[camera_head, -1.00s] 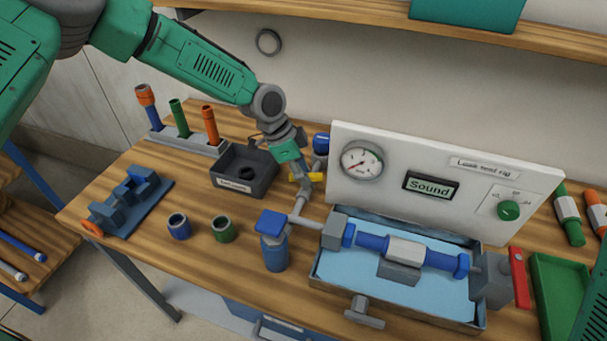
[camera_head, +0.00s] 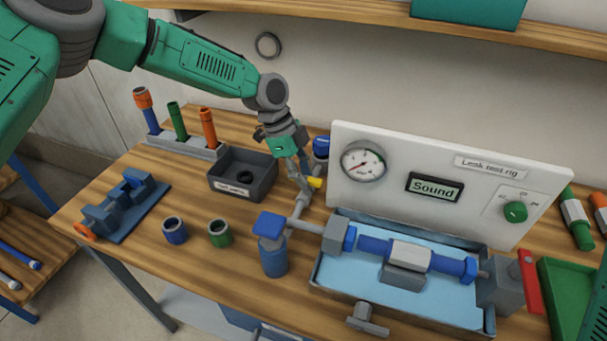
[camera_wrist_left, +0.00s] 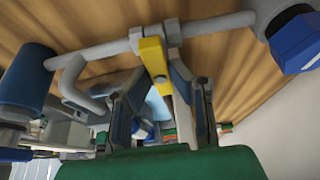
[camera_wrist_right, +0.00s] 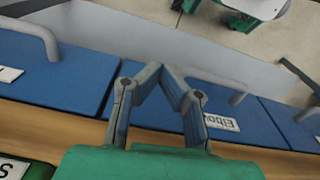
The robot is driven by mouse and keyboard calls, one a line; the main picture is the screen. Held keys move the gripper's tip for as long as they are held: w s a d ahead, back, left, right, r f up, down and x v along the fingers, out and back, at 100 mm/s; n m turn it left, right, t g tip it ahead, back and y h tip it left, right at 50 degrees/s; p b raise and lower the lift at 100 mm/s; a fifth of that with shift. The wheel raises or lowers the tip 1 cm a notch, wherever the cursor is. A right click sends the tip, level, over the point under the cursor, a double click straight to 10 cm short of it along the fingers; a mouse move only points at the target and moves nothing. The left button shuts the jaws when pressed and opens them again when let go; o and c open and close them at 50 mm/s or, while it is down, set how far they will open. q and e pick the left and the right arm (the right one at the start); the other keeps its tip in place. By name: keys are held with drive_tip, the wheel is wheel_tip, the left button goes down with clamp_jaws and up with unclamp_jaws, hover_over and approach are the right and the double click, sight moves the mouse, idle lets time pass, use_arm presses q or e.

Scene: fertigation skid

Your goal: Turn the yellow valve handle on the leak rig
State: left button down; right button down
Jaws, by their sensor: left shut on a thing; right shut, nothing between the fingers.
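The yellow valve handle (camera_head: 315,183) sits on the grey pipe (camera_head: 297,207) left of the leak rig panel (camera_head: 420,205). My left gripper (camera_head: 304,182) is shut on it. The left wrist view shows the yellow handle (camera_wrist_left: 153,60) between the fingers of the left gripper (camera_wrist_left: 155,78), beside the pipe's valve body. In the head view the fingers hide part of the handle. The panel has a round gauge (camera_head: 363,162), a display reading "Sound" and a green knob (camera_head: 515,211). My right gripper (camera_wrist_right: 160,72) is shut and empty above blue drawer fronts (camera_wrist_right: 55,70).
A blue cylinder with a square blue cap (camera_head: 270,225) stands close in front of the pipe. A dark bin (camera_head: 243,187) is just left of the gripper. The rig's tray (camera_head: 340,288) holds a blue and grey pipe assembly. A red lever (camera_head: 530,280) stands at its right end.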

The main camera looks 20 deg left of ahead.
use_arm(q)
drive_tip(key=shift+w+r, duration=0.15)
drive_tip(key=shift+w, duration=0.05)
drive_tip(key=c, duration=1.5)
unclamp_jaws()
drive_tip(key=shift+a, duration=0.1)
drive_tip(key=v, duration=1.1)
drive_tip(key=shift+a+r, duration=0.2)
drive_tip(key=shift+a, duration=0.1)
